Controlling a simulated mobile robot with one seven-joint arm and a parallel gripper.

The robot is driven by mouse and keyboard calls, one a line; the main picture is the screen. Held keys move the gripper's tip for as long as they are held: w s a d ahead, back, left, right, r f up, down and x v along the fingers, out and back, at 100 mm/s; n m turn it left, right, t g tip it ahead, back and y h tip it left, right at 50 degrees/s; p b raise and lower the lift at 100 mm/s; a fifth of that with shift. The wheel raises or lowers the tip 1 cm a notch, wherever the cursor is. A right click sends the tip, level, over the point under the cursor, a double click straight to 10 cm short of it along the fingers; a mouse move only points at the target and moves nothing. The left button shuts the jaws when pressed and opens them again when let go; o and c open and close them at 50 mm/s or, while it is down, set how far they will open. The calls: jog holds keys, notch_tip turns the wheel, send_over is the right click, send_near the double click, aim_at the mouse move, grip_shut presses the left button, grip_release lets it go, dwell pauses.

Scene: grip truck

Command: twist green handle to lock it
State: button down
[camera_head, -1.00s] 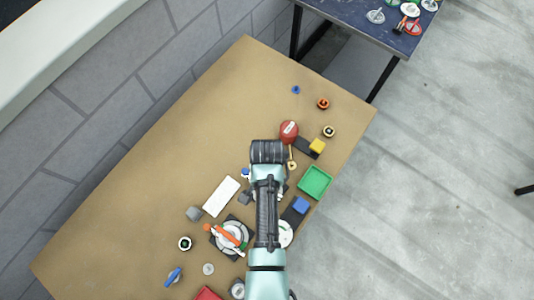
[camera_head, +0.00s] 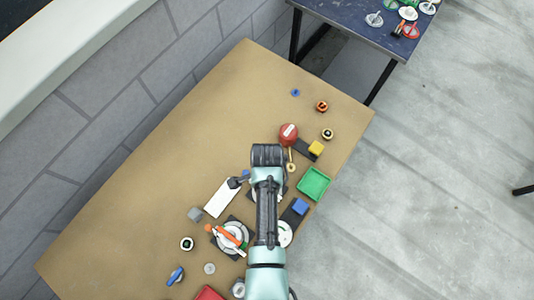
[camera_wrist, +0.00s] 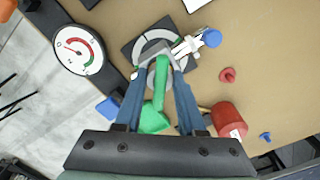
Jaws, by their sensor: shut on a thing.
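The green handle (camera_wrist: 154,116) shows in the wrist view, lying between my two fingers and running up toward a grey round dial. The dial sits on a dark square base plate (camera_wrist: 131,50) with a pale ring. My gripper (camera_wrist: 160,58) is shut on the green handle, near its dial end. The fingers hide part of the handle and the ring. In the head view my arm covers the handle, and only a sliver of the pale dial shows beside the arm.
A pressure gauge (camera_wrist: 78,48) and a blue block (camera_wrist: 108,108) lie left of the dial. A white fitting with a blue knob (camera_wrist: 211,38) is close at right. A red round button (camera_head: 288,134), green tray (camera_head: 313,184) and orange-handled dial (camera_head: 229,238) are nearby. The table's upper left is clear.

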jog(key=m+p, duration=0.1)
jog(key=m, duration=0.5)
jog(key=shift+m, duration=0.4)
jog(key=m+p, duration=0.1)
jog(key=m, duration=0.2)
jog(key=shift+m, duration=0.3)
jog(key=shift+m+p, duration=0.35)
jog(key=shift+m, duration=1.45)
jog(key=c, duration=0.8)
grip_release()
notch_tip(320, 180, up, 8)
jog(key=p, duration=0.7)
jog(key=shift+f, duration=0.25)
